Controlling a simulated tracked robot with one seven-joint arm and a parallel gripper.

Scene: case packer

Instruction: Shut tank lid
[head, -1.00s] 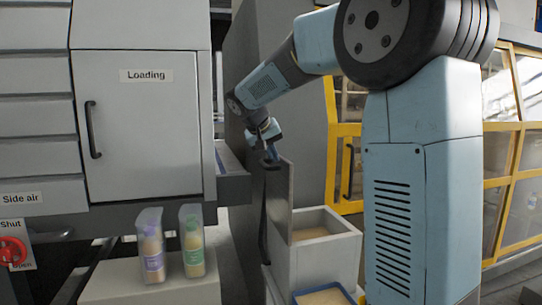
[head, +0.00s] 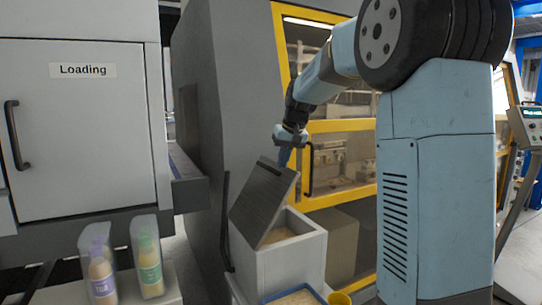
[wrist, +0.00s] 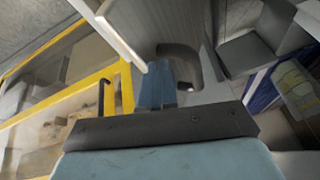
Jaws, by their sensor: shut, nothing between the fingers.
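The tank (head: 290,262) is a pale grey open-topped box with tan contents, standing low in the middle of the head view. Its grey lid (head: 263,203) is tilted up, partly open, leaning over the tank's mouth. My gripper (head: 284,158) is shut and empty, with its blue fingertips at the lid's raised upper edge. I cannot tell for sure whether they touch it. In the wrist view my blue fingers (wrist: 156,85) point at a pale panel (wrist: 125,20), which looks like the lid.
A grey cabinet with a "Loading" door (head: 75,130) stands at left, two bottles in clear holders (head: 147,262) below it. A blue-rimmed tray (head: 295,297) and a yellow cup (head: 340,298) are in front of the tank. A yellow-framed machine (head: 345,125) stands behind.

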